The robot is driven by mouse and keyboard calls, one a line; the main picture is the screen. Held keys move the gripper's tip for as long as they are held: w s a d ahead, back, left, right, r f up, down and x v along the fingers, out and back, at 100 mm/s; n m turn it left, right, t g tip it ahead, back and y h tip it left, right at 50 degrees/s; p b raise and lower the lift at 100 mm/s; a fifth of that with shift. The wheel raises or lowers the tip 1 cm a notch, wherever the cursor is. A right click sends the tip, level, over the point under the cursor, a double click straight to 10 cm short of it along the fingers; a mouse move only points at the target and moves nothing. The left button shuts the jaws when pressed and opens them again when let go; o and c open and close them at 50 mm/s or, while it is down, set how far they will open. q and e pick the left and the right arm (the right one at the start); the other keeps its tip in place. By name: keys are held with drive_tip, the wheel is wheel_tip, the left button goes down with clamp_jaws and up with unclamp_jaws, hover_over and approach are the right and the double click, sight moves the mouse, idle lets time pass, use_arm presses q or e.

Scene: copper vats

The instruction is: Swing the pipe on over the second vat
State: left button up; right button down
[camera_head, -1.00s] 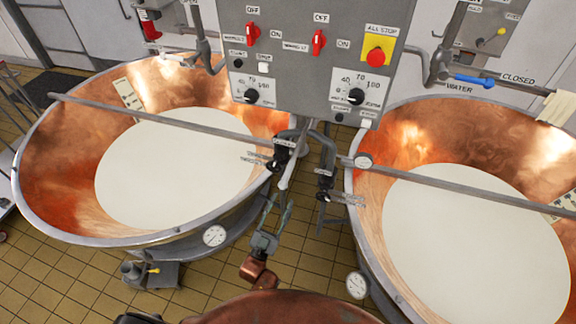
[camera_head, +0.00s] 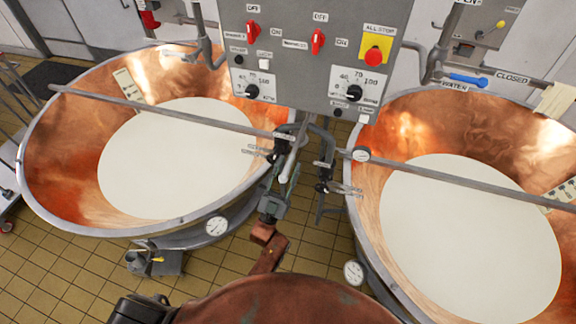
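A slim grey pipe (camera_head: 292,158) slants down from below the control panel, in the gap between the two vats. The left vat (camera_head: 60,165) and right vat (camera_head: 370,225) are copper with steel rims, each filled with white liquid. My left gripper (camera_head: 283,186) is at the lower end of the pipe, above the floor gap. Its fingers are small and overlap the pipe end, so I cannot tell whether they close on it. My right gripper is not in view.
A grey control panel (camera_head: 308,75) with red switches hangs behind the gap. Dark clamp-like fittings (camera_head: 325,165) sit by the right vat's rim. Bars (camera_head: 170,115) cross both vats. Tiled floor (camera_head: 60,265) shows in front.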

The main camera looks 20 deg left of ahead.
use_arm(q)
drive_tip(key=shift+c, duration=0.3)
clamp_jaws()
idle(0.4)
